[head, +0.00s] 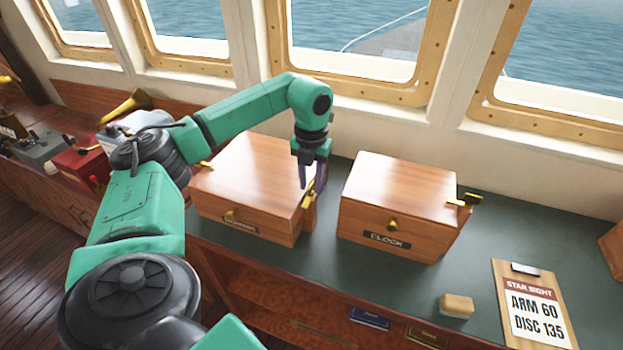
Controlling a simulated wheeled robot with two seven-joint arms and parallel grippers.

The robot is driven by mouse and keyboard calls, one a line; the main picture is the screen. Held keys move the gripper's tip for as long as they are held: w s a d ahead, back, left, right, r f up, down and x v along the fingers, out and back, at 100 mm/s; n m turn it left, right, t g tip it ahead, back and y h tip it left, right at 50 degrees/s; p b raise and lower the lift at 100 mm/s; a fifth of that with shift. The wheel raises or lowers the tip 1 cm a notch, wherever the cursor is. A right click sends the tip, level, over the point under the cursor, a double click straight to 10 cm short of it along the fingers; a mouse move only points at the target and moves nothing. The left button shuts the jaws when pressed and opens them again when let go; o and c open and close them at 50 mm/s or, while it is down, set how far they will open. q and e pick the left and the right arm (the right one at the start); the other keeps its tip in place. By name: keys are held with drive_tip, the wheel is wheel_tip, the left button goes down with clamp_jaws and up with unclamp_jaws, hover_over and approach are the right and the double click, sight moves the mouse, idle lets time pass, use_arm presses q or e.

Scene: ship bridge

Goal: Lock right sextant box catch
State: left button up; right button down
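The sextant box (250,180) is a closed wooden box with a small label, hard to read, on its front. It stands on the dark green counter, left of the clock box. Its right catch (308,196) is a brass lever on the right side, slanting up to the right. My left gripper (311,184) points down at this catch from above. Its dark fingers look parted, one on each side of the lever's upper part; whether they touch it I cannot tell. The gripper partly hides the catch. My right gripper is not in view.
The clock box (398,190), with a brass catch (466,200) sticking out on its right side, stands close on the right. A small tan block (456,305) and a star sight clipboard (533,305) lie at the front right. Windows rise behind the counter (350,285).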

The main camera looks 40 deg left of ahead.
use_arm(q)
drive_tip(key=shift+s, duration=0.2)
drive_tip(key=c, duration=0.3)
drive_tip(key=shift+w, duration=0.1)
clamp_jaws()
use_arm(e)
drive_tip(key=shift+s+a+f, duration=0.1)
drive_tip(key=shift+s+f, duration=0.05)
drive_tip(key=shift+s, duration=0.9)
